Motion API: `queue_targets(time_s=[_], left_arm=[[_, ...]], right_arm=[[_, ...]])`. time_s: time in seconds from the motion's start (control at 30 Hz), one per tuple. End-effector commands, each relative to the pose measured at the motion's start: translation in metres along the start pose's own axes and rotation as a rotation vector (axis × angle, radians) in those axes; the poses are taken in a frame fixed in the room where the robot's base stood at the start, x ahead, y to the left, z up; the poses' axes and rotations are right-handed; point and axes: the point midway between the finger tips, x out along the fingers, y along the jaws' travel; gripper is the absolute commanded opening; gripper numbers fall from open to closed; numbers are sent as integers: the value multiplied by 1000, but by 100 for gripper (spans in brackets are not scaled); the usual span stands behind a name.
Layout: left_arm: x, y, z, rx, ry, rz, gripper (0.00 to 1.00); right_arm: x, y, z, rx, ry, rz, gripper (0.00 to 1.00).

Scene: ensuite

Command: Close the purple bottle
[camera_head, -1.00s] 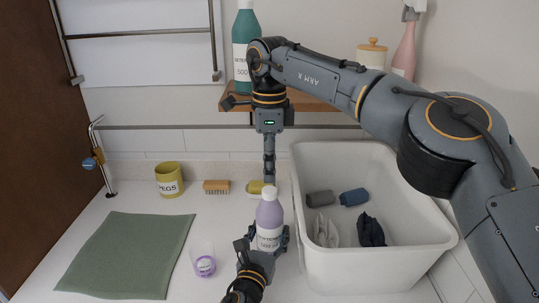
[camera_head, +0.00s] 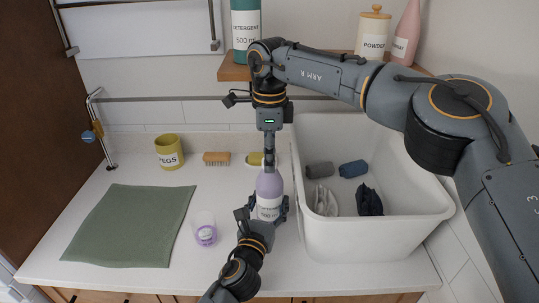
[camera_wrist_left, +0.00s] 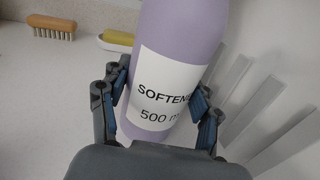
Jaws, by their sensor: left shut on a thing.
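The purple bottle (camera_head: 269,188) stands upright on the white counter. Its white label reads SOFTENER, 500 ml in the left wrist view (camera_wrist_left: 172,88). My left gripper (camera_head: 264,212) is shut around its lower body, a finger on each side. My right gripper (camera_head: 269,160) points straight down over the bottle top, its fingertips at or touching the neck. Its fingers show edge-on as one narrow column, so I cannot tell whether they are open or shut. The bottle's top is hidden behind them, and I cannot see a cap clearly.
A clear cup with purple in it (camera_head: 205,234) stands left of the bottle. A green cloth (camera_head: 130,225), a yellow PEGS pot (camera_head: 169,152) and a brush (camera_head: 216,158) lie further left and back. A white basin (camera_head: 355,235) with dark cloths stands close on the right.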

Motion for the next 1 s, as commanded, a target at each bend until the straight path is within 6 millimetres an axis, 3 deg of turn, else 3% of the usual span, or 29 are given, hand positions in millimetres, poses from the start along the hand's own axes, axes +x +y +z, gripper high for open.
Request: queue_targets(time_s=[0.23, 0.6, 0.77, 0.8, 0.9, 1.0], left_arm=[[0, 0, 0, 1, 1, 0, 0], [0, 0, 0, 1, 1, 0, 0], [0, 0, 0, 1, 1, 0, 0], [0, 0, 0, 1, 1, 0, 0], [0, 0, 0, 1, 0, 0, 0], [0, 0, 0, 1, 0, 0, 0]], right_arm=[[0, 0, 0, 54, 0, 0, 0], [0, 0, 0, 706, 0, 1, 0], [0, 0, 0, 731, 0, 0, 0], [0, 0, 0, 731, -1, 0, 33], [0, 0, 0, 730, -1, 0, 54], [0, 0, 0, 729, 0, 0, 56]])
